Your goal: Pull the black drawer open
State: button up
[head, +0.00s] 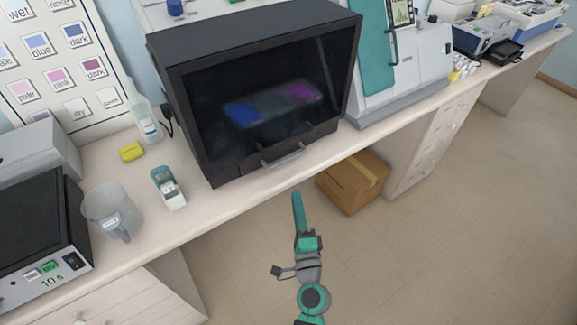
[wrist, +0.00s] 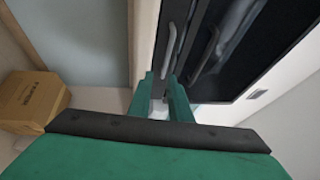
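The black cabinet (head: 185,115) stands on the bench with a dark glass front. A grey bar handle (head: 283,158) runs along its low front strip, which looks like the drawer front; a second, darker handle sits just above it. In the wrist view two bar handles, a nearer one (wrist: 170,48) and another (wrist: 205,50), show on the black front. My gripper (head: 298,196) is in front of the bench, below and right of the grey handle. In the wrist view my gripper's (wrist: 161,78) teal fingers are apart with nothing between them, their tips near the nearer handle's end. The drawer appears closed.
A cardboard box (head: 352,182) sits on the floor under the bench. A beaker (head: 110,211), a small teal-and-white device (head: 168,187) and a yellow block (head: 131,152) stand left of the cabinet. A grey-white machine (head: 405,70) stands at its right. The floor in front is clear.

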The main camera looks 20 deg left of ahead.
aim_at(289, 174)
jog(key=shift+y, duration=0.4)
jog(key=x, duration=0.8)
jog(key=r+x, duration=0.1)
jog(key=x, duration=0.3)
jog(key=shift+s+a+r, duration=0.1)
jog(key=shift+s+a, duration=0.1)
grip_shut()
